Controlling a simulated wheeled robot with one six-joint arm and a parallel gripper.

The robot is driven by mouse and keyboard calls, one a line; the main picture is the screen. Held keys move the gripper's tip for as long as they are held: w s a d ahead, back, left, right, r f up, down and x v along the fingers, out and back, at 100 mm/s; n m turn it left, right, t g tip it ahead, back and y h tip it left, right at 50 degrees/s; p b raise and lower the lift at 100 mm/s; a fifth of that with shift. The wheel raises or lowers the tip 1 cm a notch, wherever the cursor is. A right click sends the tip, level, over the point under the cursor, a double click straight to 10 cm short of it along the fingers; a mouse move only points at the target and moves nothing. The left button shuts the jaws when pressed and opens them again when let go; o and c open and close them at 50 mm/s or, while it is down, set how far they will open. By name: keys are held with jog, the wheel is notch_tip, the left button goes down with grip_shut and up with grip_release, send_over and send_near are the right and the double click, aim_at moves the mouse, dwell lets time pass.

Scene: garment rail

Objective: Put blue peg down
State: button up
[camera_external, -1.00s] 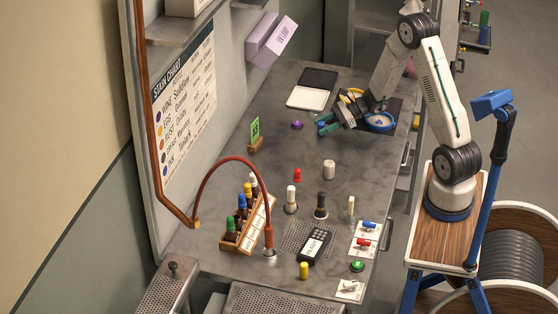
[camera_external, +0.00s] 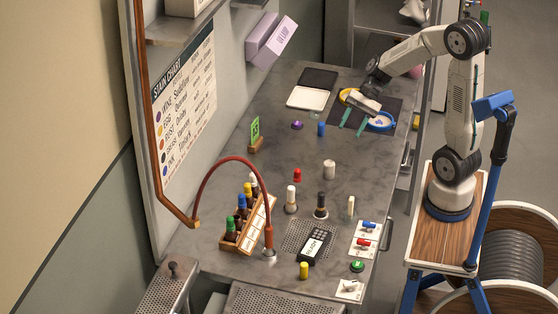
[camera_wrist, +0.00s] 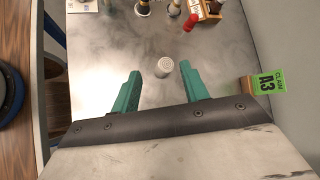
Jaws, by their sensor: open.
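The blue peg (camera_external: 321,129) stands upright on the grey worktop, left of my gripper in the external view. My gripper (camera_external: 350,130) is open, with its two teal fingers apart and nothing between them. It is over the worktop, to the right of the peg and clear of it. In the wrist view my open gripper (camera_wrist: 160,72) spreads its fingers over bare worktop; the blue peg does not show there.
A purple knob (camera_external: 297,125) is left of the peg. A grey-white cylinder (camera_external: 329,169), also in the wrist view (camera_wrist: 164,67), and a red peg (camera_external: 297,175) stand nearer. A green A3 card (camera_wrist: 269,83) is beside.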

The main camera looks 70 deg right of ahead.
jog(key=s+a+r+n+h, duration=0.2)
jog(key=s+n+h, duration=0.1)
jog(key=s+n, duration=0.2)
jog(key=s+a+r+n+g+h, duration=0.1)
jog(key=s+a+r+n+h, duration=0.1)
jog(key=s+n, duration=0.3)
jog(key=s+a+r+n+g+h, duration=0.1)
jog(key=s+a+r+n+h, duration=0.1)
jog(key=s+n+h, duration=0.2)
jog(key=s+n, duration=0.2)
jog(key=s, duration=0.2)
